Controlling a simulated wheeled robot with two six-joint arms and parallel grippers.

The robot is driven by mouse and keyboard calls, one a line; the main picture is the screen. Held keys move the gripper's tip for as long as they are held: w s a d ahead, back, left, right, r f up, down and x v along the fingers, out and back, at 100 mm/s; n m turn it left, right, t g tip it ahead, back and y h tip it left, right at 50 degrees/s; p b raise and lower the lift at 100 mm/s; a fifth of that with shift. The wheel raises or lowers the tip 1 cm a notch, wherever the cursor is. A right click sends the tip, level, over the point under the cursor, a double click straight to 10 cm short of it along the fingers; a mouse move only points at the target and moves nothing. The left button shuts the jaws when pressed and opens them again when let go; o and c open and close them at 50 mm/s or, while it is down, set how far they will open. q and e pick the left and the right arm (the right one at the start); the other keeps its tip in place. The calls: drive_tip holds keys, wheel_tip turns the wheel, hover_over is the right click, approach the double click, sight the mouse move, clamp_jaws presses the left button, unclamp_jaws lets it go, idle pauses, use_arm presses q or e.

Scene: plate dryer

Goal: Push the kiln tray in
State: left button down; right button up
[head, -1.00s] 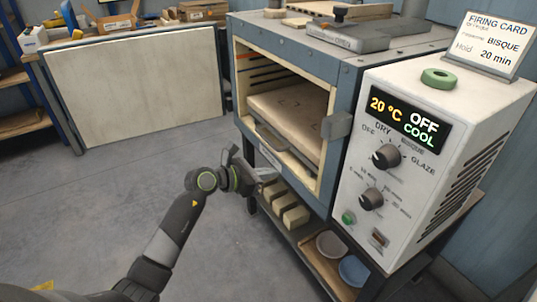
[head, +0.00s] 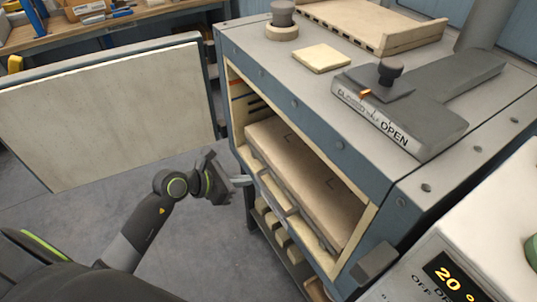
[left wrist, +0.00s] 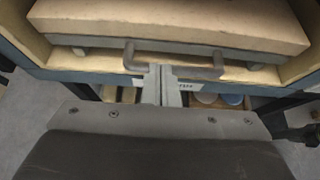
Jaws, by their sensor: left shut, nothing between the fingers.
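The kiln tray (head: 306,172) is a pale slab on a grey metal carrier, lying inside the open kiln chamber. Its dark grey bar handle (head: 276,192) is along the front, near the chamber mouth. My left gripper (head: 246,181) is shut and empty in front of the kiln opening, at the tray's near left. In the left wrist view the tray (left wrist: 180,20) spans the top, and the closed fingertips (left wrist: 162,72) are at the handle (left wrist: 150,62), near its middle. I cannot tell whether they touch it. My right gripper is not in view.
A pale-faced panel (head: 115,110), seemingly the kiln's swung-open door, stands left. The kiln roof (head: 320,90) holds a dark OPEN damper plate (head: 400,110) and boards. A control box (head: 480,240) is at lower right. Free floor lies left of the kiln.

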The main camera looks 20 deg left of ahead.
sight(279, 179)
use_arm(q)
drive_tip(key=x, duration=0.9)
drive_tip(key=shift+w+d+f+p, duration=0.15)
drive_tip(key=shift+d+p, duration=0.2)
